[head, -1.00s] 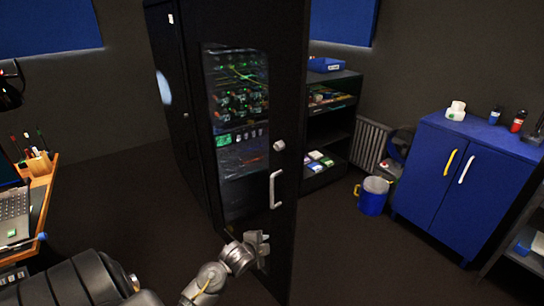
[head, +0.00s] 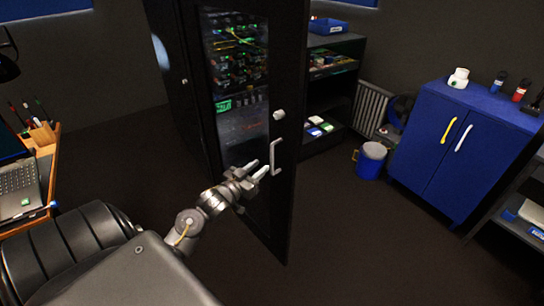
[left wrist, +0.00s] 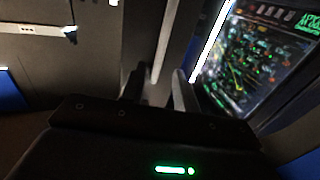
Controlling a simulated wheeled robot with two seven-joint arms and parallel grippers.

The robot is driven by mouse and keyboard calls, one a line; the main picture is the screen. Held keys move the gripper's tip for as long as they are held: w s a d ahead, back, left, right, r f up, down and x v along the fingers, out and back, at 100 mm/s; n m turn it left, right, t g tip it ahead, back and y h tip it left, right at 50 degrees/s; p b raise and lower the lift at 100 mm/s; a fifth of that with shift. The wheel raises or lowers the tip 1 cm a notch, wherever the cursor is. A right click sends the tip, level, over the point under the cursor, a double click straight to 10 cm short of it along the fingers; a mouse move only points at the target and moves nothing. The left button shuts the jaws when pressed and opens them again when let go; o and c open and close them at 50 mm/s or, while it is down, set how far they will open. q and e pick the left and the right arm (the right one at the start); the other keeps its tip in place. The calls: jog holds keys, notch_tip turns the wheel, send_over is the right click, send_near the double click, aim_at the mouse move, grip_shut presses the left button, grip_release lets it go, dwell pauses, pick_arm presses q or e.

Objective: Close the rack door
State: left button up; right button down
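The black rack door (head: 292,130) has a glass window (head: 238,85), a round pale knob (head: 279,115) and a silver upright handle (head: 276,157). Green-lit equipment shows through the glass. The door seems to stand ajar, but how far is hard to tell. My left gripper (head: 262,172) is in front of the door, with its fingers parted at the handle's lower part. In the left wrist view a pale bar, likely the handle (left wrist: 166,45), runs up from between the parted fingers (left wrist: 158,88). Contact cannot be made out. My right gripper is not in view.
A dark shelf unit (head: 334,95) stands behind the door. A blue bin (head: 372,160) and a blue cabinet (head: 440,150) are at the right. A desk with a laptop (head: 22,185) is at the left. The floor (head: 350,235) before the door is open.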

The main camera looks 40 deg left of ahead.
aim_at(271, 158)
pick_arm(q)
jog(key=w, duration=0.8)
jog(key=shift+a+p, duration=0.1)
jog(key=shift+p, duration=0.25)
jog(key=shift+s, duration=0.1)
grip_shut()
